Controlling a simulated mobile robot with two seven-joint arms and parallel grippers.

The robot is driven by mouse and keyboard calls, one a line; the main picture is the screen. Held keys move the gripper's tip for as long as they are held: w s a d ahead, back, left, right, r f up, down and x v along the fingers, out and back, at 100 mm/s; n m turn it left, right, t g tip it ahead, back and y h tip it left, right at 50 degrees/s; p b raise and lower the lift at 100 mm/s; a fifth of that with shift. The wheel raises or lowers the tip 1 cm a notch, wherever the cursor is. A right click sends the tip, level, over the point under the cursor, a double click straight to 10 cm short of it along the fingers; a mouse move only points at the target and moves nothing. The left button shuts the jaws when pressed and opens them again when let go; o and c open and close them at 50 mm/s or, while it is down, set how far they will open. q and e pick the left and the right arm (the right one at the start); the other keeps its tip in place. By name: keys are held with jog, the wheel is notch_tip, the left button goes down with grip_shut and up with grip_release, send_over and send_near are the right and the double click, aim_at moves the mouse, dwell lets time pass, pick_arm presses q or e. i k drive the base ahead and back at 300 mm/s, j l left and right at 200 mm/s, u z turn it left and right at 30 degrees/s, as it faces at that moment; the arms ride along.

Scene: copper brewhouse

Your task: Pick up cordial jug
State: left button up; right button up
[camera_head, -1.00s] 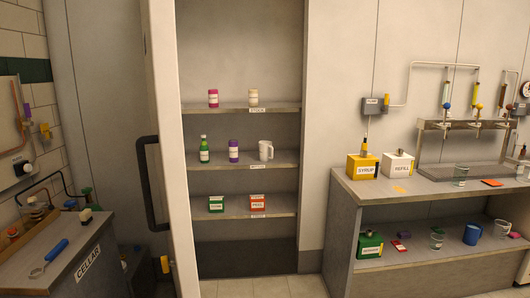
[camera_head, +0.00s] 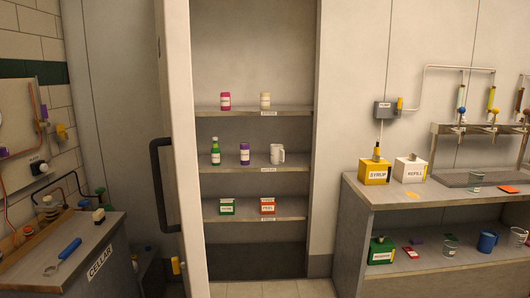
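A white jug (camera_head: 277,154) with a handle on its right side stands upright on the middle shelf (camera_head: 262,168) of the open cabinet. It is the only jug I can make out, and I cannot read a label on it. A purple labelled container (camera_head: 244,153) stands to its left, apart from it. A green bottle (camera_head: 215,151) stands further left on the same shelf. Neither of my grippers is in view.
The open cabinet door (camera_head: 177,150) stands at the cabinet's left. A workbench (camera_head: 360,205) with yellow syrup box (camera_head: 374,172) and white refill box (camera_head: 411,169) is at right. The cellar counter (camera_head: 95,255) is at lower left. Floor shows before the cabinet.

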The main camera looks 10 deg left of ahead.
aim_at(277, 153)
jog(key=i, duration=1)
jog(key=i+l+u, duration=0.1)
jog(key=i, duration=0.9)
